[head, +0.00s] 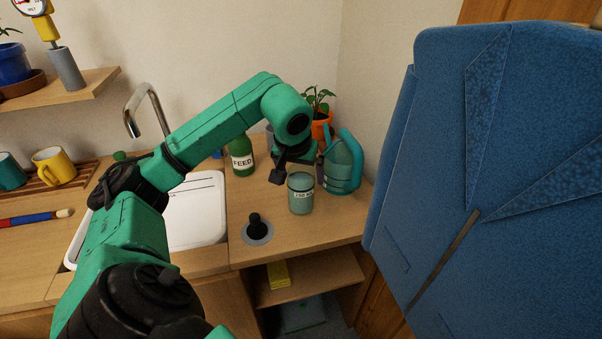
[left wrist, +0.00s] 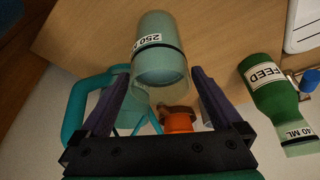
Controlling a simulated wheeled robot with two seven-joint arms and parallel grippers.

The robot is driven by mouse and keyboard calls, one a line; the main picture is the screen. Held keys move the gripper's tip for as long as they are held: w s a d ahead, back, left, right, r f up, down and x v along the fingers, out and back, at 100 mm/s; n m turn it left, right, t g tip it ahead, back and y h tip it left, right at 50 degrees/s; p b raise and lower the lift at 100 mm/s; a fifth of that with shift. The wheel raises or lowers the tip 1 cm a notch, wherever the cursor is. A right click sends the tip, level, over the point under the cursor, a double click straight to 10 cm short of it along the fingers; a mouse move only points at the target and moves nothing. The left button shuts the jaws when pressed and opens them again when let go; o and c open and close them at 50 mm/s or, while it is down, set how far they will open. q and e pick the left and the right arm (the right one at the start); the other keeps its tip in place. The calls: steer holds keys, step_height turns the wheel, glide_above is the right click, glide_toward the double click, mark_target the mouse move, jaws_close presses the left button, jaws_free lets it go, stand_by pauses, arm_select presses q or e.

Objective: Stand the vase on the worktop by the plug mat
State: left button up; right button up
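The vase (head: 301,197), a pale green-grey glass with a white 250 ML label, stands upright on the worktop (head: 325,225). It is behind and to the right of the plug mat (head: 265,238), a grey disc with a black plug on it. My left gripper (head: 283,178) is just above and behind the vase. In the left wrist view the vase (left wrist: 160,60) lies ahead between the fingers (left wrist: 158,82), with gaps on both sides; the fingers are open and do not visibly touch it. My right gripper is not in view.
A teal watering can (head: 343,165) stands close behind the vase, near an orange plant pot (head: 321,127). A green FEED bottle (head: 242,158) is to the left. The white sink (head: 205,215) is further left. A large blue panel-like thing (head: 435,170) blocks the right side.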

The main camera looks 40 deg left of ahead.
arm_select(q)
steer(key=shift+r, duration=0.3)
steer(key=p+v, duration=0.2)
steer(key=v, duration=0.9)
steer(key=shift+r, duration=0.3)
steer(key=shift+s, duration=0.1)
